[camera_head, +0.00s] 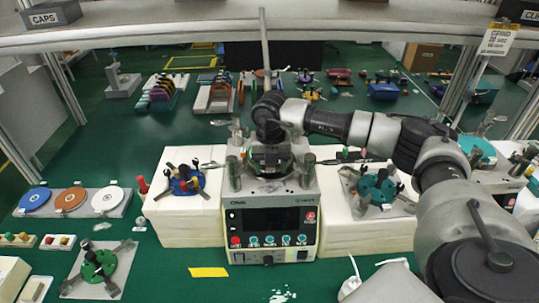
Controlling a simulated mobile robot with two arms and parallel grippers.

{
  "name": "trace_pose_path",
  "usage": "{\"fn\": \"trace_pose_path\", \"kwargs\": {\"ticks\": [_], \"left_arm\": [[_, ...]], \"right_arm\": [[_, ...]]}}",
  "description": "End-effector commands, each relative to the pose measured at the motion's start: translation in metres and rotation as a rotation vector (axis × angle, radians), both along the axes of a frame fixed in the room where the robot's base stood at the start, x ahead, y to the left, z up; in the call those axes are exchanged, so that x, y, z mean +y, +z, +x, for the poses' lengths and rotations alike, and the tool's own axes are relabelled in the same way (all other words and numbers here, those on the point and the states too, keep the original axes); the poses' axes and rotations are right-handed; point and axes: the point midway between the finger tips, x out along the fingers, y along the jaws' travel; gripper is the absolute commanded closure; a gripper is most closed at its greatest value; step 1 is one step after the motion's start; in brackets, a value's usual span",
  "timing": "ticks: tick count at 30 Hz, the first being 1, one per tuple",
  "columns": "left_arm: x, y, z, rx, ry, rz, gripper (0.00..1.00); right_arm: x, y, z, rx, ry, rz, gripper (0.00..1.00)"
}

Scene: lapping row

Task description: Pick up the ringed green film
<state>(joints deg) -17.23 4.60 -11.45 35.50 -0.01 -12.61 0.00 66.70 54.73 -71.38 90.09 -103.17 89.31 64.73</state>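I cannot make out a film that is plainly green. Three round films lie on a grey tray (84,210) at the left: a blue disc (34,199), an orange-brown disc (71,198) and a white disc (107,198). A green fixture with several arms (98,266) sits on a grey plate at the lower left. My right arm comes in from the right, and my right gripper (268,150) points down over the top of the central machine (270,222). Its fingers blend with the machine top, so their opening is unclear. My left gripper is out of view.
White blocks flank the machine; a blue fixture (186,180) sits on the left one and a teal fixture (376,187) on the right one. A yellow strip (208,272) lies in front. A grey shelf (200,31) spans overhead. Green surface is bare around the yellow strip.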

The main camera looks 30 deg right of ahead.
Motion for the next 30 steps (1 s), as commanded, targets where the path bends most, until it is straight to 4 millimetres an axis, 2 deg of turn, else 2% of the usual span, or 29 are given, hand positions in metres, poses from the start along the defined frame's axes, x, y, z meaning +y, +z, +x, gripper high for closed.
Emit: {"fn": "trace_pose_path", "kwargs": {"ticks": [1, 7, 9, 23, 30], "left_arm": [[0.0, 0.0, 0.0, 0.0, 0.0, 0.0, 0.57], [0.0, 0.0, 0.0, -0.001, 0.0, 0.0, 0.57], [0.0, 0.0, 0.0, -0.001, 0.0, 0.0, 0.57], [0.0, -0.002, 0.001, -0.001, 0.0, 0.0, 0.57], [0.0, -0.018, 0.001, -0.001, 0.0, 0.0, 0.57]], "right_arm": [[0.0, 0.0, 0.0, -0.001, 0.0, -0.001, 0.58], [-0.001, 0.001, 0.001, -0.005, -0.002, -0.002, 0.89], [-0.002, 0.001, 0.001, -0.006, -0.003, -0.002, 0.94], [-0.004, 0.006, 0.004, -0.016, -0.009, -0.002, 0.96], [-0.002, 0.027, 0.003, -0.014, -0.006, 0.001, 0.96]]}}
